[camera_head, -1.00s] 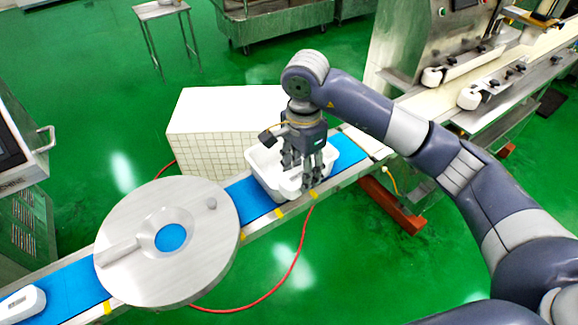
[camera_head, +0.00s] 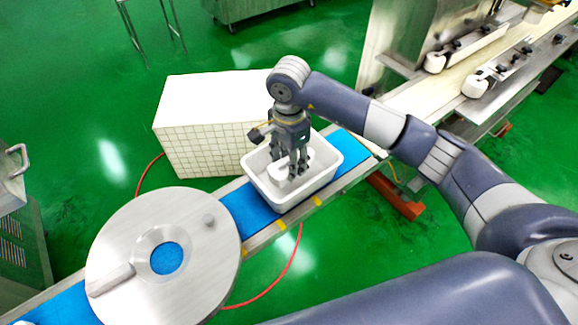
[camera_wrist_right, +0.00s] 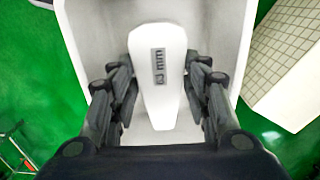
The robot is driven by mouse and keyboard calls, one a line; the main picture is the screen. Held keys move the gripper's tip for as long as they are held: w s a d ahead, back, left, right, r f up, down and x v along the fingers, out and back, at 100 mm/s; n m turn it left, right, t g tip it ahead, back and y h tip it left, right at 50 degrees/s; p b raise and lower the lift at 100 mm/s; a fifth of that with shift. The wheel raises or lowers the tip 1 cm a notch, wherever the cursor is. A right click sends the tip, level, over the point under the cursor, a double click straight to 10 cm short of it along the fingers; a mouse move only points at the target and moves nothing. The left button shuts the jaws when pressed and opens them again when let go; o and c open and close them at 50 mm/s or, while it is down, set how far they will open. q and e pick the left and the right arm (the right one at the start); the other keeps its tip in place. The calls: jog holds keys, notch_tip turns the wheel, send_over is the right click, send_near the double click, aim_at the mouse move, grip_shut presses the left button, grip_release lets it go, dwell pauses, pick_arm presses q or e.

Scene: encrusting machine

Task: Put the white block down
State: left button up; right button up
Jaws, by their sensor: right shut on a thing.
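My right gripper (camera_head: 293,172) reaches down into a white tub (camera_head: 331,172) on the blue conveyor. It is shut on the white block (camera_wrist_right: 158,108). In the right wrist view the block lies between the two finger pairs, its wide end away from me, with a small dark "mm" label on top. The tub's wall (camera_wrist_right: 88,28) surrounds it in that view. In the head view the fingers partly hide the block (camera_head: 277,169). I cannot tell whether it touches the tub's floor. My left gripper is not in view.
The blue conveyor (camera_head: 240,205) runs diagonally, with a round metal plate (camera_head: 205,260) over it at lower left. A white tiled box (camera_head: 205,135) stands close behind the tub. Steel machinery (camera_head: 420,45) is at upper right.

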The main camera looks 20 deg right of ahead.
aim_at(288, 163)
notch_tip(288, 163, down, 4)
jog(key=shift+r+p, duration=0.25)
jog(key=shift+p, duration=0.1)
jog(key=shift+w+f, duration=0.1)
jog(key=shift+f, duration=0.1)
jog(key=o, duration=1)
jog(key=shift+o, duration=0.9)
jog(key=shift+r, duration=0.1)
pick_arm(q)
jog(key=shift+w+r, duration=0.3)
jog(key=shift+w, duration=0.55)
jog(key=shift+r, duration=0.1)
pick_arm(e)
jog(key=shift+r, duration=0.1)
notch_tip(288, 163, up, 12)
jog(key=b, duration=0.2)
jog(key=shift+b, duration=0.35)
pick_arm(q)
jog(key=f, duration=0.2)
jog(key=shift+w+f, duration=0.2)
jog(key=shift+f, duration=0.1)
